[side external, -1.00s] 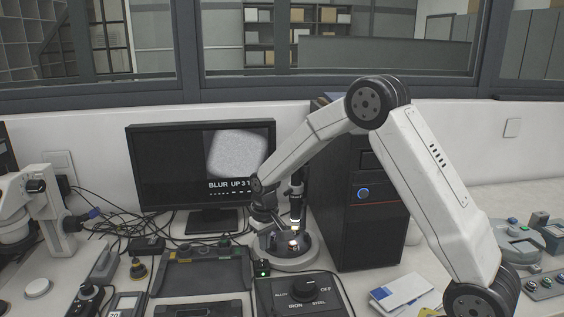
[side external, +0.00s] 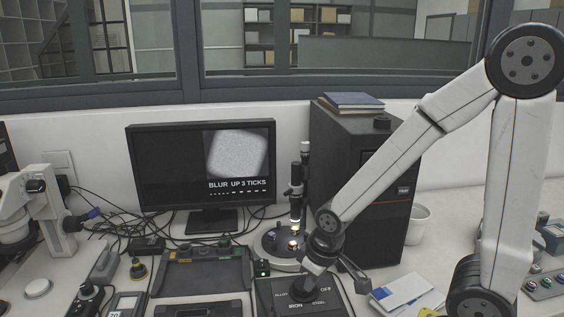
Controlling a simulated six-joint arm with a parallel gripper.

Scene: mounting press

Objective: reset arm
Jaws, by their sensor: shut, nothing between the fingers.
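My gripper (side external: 307,283) is at the lower middle of the side external view, below my dark wrist joint. It points down and is shut and empty. It is in front of the black selector box (side external: 268,292), marked ALUM, OFF, IRON and STEEL, and covers part of its face and its knob. I cannot tell whether the fingertips touch the box. The microscope stand (side external: 295,200) with its lit round base is just behind, and my wrist partly covers that base.
A monitor (side external: 160,172) reads "BLUR UP 3 TICKS". A black computer tower (side external: 345,130) with books on top stands behind my arm. A black tray (side external: 205,272) and cables lie left. Papers (side external: 402,290) lie right, and a white cup (side external: 417,225) stands beside the tower.

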